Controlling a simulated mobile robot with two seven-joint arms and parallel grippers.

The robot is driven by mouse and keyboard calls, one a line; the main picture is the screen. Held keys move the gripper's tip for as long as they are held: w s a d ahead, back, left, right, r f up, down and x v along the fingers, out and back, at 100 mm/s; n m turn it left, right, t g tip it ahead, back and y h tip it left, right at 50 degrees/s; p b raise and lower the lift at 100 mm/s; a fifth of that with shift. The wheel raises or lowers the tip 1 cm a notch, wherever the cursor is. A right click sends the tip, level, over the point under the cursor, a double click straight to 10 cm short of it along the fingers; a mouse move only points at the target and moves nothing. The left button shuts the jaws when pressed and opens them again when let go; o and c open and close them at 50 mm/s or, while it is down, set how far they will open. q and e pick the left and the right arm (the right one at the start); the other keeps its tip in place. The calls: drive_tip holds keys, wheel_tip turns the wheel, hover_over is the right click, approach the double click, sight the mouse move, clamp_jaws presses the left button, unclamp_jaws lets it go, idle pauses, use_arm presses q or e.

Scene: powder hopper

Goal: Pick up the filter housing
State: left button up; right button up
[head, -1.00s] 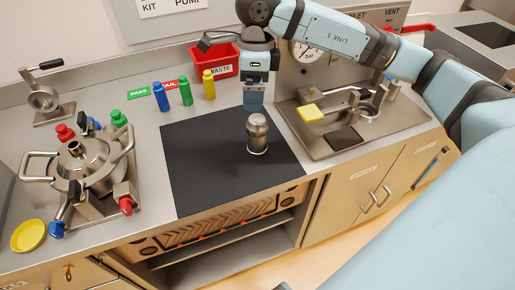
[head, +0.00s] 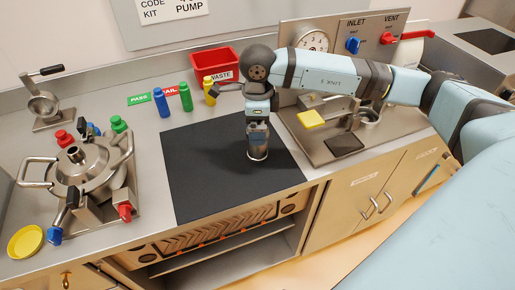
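The filter housing (head: 257,152) is a small grey metal cylinder. It stands upright on the black mat (head: 205,180) on the counter. My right gripper (head: 258,132) comes down from above, and its fingers are at the upper part of the housing. The gripper hides the top of the housing. I cannot tell whether the fingers are closed on it or only around it. My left gripper is not in view.
A steel hopper vessel (head: 88,172) with handles stands at the left. Green, blue and yellow bottles and a red waste bin (head: 215,62) stand behind the mat. A steel plate with a yellow pad (head: 311,119) lies to the right. The mat's front is clear.

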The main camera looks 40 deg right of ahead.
wheel_tip(320, 180, down, 2)
drive_tip(key=shift+f, duration=0.25)
drive_tip(key=shift+r, duration=0.1)
drive_tip(key=c, duration=1.5)
